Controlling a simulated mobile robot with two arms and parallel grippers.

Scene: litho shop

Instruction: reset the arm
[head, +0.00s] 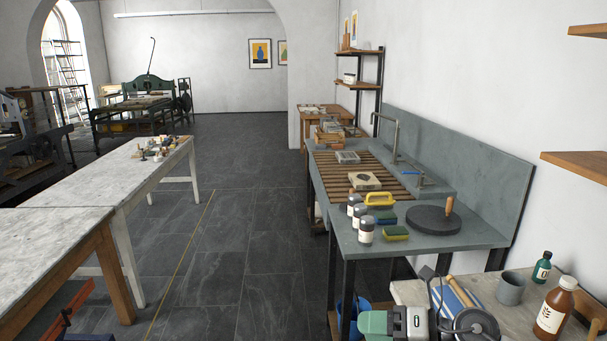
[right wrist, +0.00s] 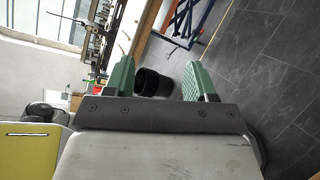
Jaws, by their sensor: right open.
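My right gripper (head: 376,323) shows at the bottom of the head view, with green fingers and a grey housing, left of the pale worktop's front corner. In the right wrist view my right gripper (right wrist: 158,80) has its two green fingers apart with nothing held between them. A black bin (right wrist: 153,83) shows beyond the gap, farther away. My left gripper is not in view.
A pale worktop (head: 412,292) holds a grey cup (head: 511,288), a brown bottle (head: 554,308) and a green bottle (head: 542,267). Beyond it stands a grey sink bench (head: 470,242). A long table (head: 60,235) is at left. Dark floor between is open.

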